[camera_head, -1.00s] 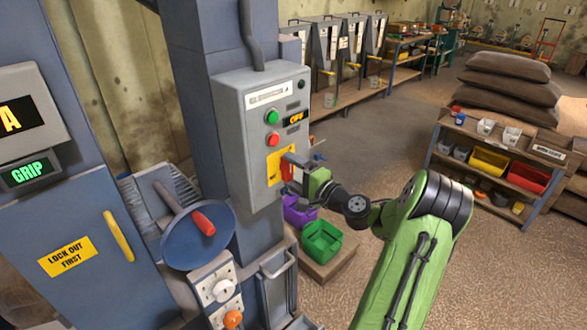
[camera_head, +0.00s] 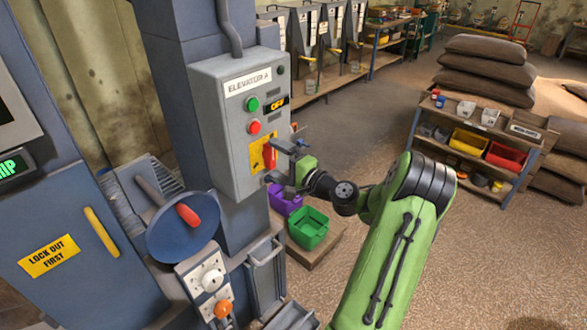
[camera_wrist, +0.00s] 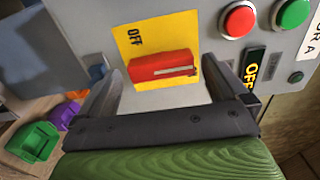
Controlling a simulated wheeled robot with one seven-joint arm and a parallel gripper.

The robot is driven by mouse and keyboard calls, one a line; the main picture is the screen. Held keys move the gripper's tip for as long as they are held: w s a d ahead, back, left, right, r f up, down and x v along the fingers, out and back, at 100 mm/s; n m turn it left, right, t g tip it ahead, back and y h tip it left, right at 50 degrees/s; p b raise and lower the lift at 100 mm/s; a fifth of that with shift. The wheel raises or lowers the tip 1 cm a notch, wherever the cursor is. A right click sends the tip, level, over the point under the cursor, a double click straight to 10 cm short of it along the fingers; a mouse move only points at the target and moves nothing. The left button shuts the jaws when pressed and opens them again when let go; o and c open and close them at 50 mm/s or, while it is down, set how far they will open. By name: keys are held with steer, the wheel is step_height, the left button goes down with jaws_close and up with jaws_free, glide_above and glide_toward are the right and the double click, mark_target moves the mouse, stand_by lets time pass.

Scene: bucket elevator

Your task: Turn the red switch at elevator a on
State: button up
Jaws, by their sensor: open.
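The grey control box labelled ELEVATOR A (camera_head: 215,140) stands on the blue column in the head view. Its red switch (camera_head: 269,156) is a lever on a yellow plate (camera_head: 256,157). In the wrist view the red switch (camera_wrist: 163,67) lies across the yellow plate (camera_wrist: 158,40), which reads OFF near one end. A display on the box (camera_head: 277,104) also reads OFF. My gripper (camera_head: 274,163) is open, right in front of the switch. In the wrist view its fingers (camera_wrist: 165,90) stand apart on either side of the switch; contact is not clear.
Green (camera_head: 252,104) and red (camera_head: 254,127) buttons sit above the plate. Purple (camera_head: 287,198) and green (camera_head: 309,228) bins lie below right.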

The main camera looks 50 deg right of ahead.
steer(key=s, duration=1.4)
steer(key=shift+s+d+b, duration=0.25)
steer(key=shift+s+b, duration=0.15)
steer(key=w+a+f+n+g+y, duration=0.1)
steer(key=w+a+n+g+y, duration=0.2)
steer(key=a, duration=0.4)
steer(key=w+a+f+n+g, duration=0.1)
steer(key=a+n+g, duration=0.25)
steer(key=a, duration=0.35)
steer(key=w+a+f+n+g+y, duration=0.1)
steer(key=w+a+n+g+y, duration=0.2)
steer(key=a, duration=0.4)
steer(key=s+a+r+n+g+h, duration=0.35)
steer(key=s+a+n+h, duration=0.2)
steer(key=s+a, duration=0.3)
steer(key=s+a+r+n+h, duration=0.1)
steer(key=s+r+n, duration=0.1)
steer(key=s, duration=0.6)
steer(key=shift+a+r+n+t, duration=0.2)
steer(key=shift+n+t, duration=0.1)
steer(key=shift+n, duration=0.1)
